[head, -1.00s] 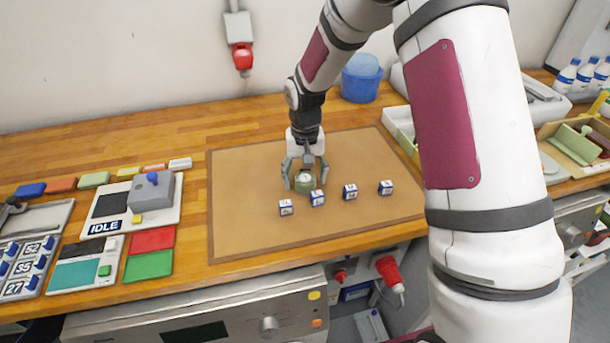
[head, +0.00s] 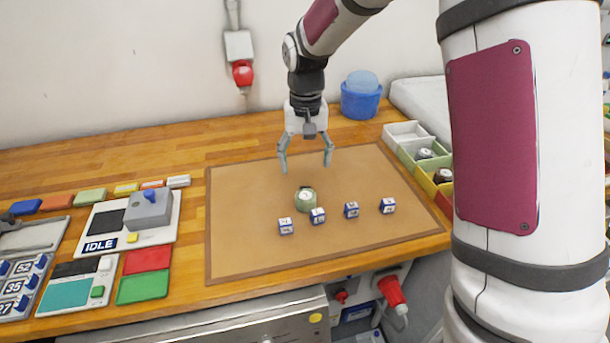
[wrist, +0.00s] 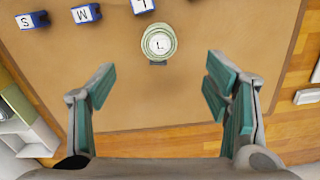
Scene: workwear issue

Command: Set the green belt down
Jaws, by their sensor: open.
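The green belt (head: 305,199) is a small coiled roll with a pale top. It rests on the tan mat (head: 235,240), behind the row of small blue-and-white blocks. In the wrist view the belt (wrist: 159,42) shows a letter L on its top and lies beyond my fingertips. My gripper (head: 306,168) is open and empty, raised above the mat and behind the belt. Its two fingers also show wide apart in the wrist view (wrist: 160,80), with nothing between them. The gripper and belt are apart.
Lettered size blocks (head: 317,215) stand in a row on the mat. A compartment tray (head: 411,152) with rolled items is at the right, a blue tub (head: 361,97) at the back. A grey switch box (head: 149,210) and coloured plates are at the left.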

